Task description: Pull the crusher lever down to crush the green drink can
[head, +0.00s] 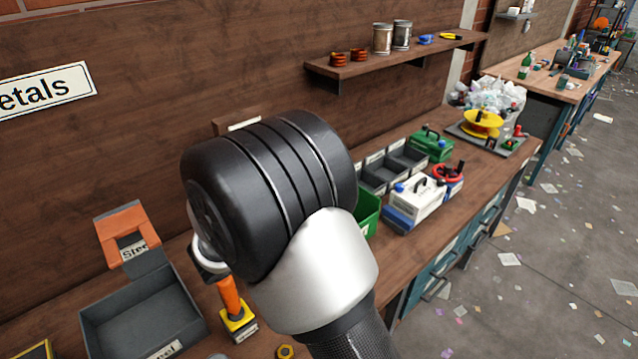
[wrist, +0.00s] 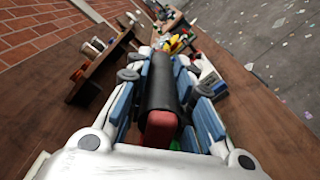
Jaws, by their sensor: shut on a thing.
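In the wrist view my gripper (wrist: 162,80) has its blue-padded fingers closed on both sides of a black cylindrical grip with a red end, which looks like the crusher lever (wrist: 161,92). The grip lies lengthwise between the fingers, pointing away from the camera. In the head view my own black and silver wrist fills the middle and hides the gripper, the lever and the crusher. I cannot make out the green drink can in either view.
A dark open bin (head: 145,315) and an orange-handled tool (head: 230,296) stand on the bench at left. To the right are a green bin (head: 368,212), a white and blue box (head: 415,204) and a green toolbox (head: 431,144). A wall shelf (head: 395,58) holds tins.

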